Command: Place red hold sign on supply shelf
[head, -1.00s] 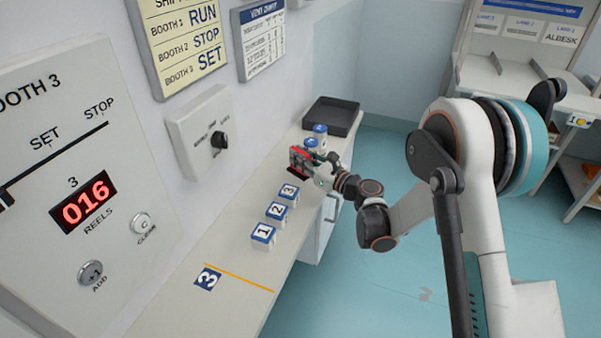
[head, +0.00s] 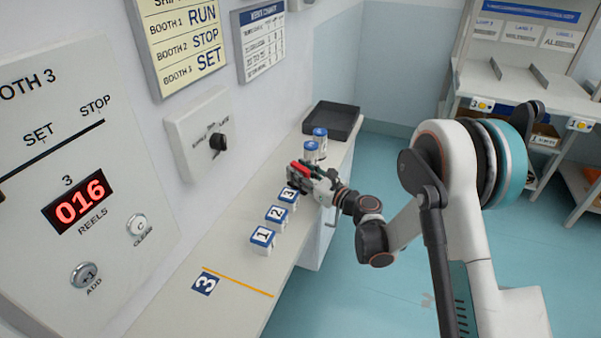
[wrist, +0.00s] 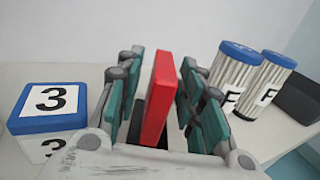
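The red hold sign (wrist: 158,98) is a thin red plate with a dark part at its foot. It stands on edge between the fingers of my gripper (wrist: 162,95) in the wrist view. Narrow gaps show between the sign and the teal finger pads, so the fingers look open around it. In the head view, my gripper (head: 302,174) and the sign's red edge (head: 304,168) are over the counter, beyond block 3. I cannot tell whether the sign touches the counter. A shelf unit with lane labels (head: 522,82) stands at the back right; no label calls it supply.
Blue-topped blocks 1 (head: 262,240), 2 (head: 277,215) and 3 (wrist: 48,108) line the counter (head: 190,310). Two blue-capped canisters (wrist: 232,75) stand right of the gripper, before a dark tray (head: 334,119). Wall panels are at left. The blue floor (head: 400,290) is open.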

